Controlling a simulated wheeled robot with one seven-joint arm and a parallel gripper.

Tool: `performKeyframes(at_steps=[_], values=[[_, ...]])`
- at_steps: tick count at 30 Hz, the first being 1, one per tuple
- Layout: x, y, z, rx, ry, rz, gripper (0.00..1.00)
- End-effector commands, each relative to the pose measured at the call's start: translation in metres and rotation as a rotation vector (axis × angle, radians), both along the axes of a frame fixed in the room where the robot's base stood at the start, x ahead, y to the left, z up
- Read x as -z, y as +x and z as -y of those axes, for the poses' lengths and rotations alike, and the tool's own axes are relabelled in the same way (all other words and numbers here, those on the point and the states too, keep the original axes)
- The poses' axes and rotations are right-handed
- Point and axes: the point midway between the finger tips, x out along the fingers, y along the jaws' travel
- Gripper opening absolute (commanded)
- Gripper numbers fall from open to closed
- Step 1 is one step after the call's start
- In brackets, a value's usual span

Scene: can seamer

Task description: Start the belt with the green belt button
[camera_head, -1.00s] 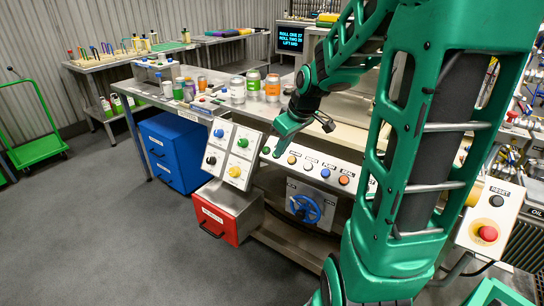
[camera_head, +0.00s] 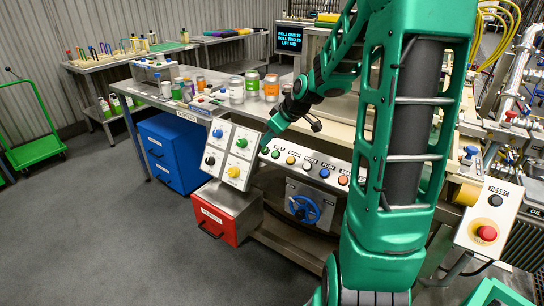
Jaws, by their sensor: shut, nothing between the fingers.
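My gripper (camera_head: 267,138) is shut and empty. Its tip points down and left, just above the left end of the sloped button panel (camera_head: 316,169). A green button (camera_head: 265,150) sits at that end, close below the tip; I cannot tell whether they touch. Another green button (camera_head: 242,143) is on the tilted white box (camera_head: 225,152) to the left, with blue, black and yellow ones. The labels are too small to read, so I cannot tell which green button is the belt's.
A blue hand wheel (camera_head: 304,209) is below the button panel. A red drawer (camera_head: 214,223) and a blue cabinet (camera_head: 172,150) stand left. Cans and jars (camera_head: 237,90) crowd the bench. A red stop button (camera_head: 487,233) is at right.

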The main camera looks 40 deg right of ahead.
Motion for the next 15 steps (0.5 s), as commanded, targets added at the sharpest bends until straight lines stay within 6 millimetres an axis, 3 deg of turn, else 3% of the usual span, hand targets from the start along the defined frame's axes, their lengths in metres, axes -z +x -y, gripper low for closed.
performKeyframes(at_steps=[15], values=[[0.047,0.012,0.033,0.0,0.002,-0.002,0.0]])
